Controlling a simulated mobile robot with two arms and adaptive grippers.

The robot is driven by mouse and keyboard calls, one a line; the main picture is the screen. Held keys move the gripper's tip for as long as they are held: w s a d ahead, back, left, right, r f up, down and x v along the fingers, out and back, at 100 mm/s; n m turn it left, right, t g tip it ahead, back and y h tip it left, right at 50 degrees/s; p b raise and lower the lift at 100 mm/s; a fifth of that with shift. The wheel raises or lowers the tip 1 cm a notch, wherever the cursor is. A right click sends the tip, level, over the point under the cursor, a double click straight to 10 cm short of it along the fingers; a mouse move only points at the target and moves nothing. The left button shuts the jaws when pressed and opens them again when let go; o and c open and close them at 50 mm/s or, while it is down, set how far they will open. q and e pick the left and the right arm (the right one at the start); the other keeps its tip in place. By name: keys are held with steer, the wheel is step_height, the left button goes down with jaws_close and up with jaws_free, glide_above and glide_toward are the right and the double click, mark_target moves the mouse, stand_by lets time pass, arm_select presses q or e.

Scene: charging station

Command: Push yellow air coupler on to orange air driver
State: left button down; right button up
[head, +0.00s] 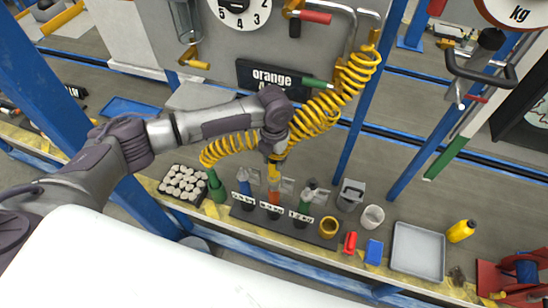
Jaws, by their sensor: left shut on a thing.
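My left gripper (276,157) points down above the tool rack (245,214) in the middle of the bench. It is shut on the yellow air coupler (274,172) at the end of the coiled yellow hose (318,112). The orange air driver (274,193) stands upright in the rack, directly below the coupler. The coupler's lower end looks close to the driver's top; I cannot tell whether they touch. The gripper hides the coupler's upper part. My right gripper is not in view.
A blue driver (244,184) and a green-topped driver (308,194) flank the orange one. A green bottle (216,186) and a tray of pale round pieces (182,182) are left. A yellow ring-shaped cup (328,227), a white cup (372,217) and a grey tray (417,249) are right.

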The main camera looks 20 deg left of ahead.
arm_select(q)
steer(key=shift+f+b, duration=0.7)
steer(key=shift+f, duration=0.5)
steer(key=c, duration=0.7)
jaws_free()
steer(key=shift+c, duration=0.2)
step_height(320, 180, up, 12)
steer(key=shift+r, duration=0.1)
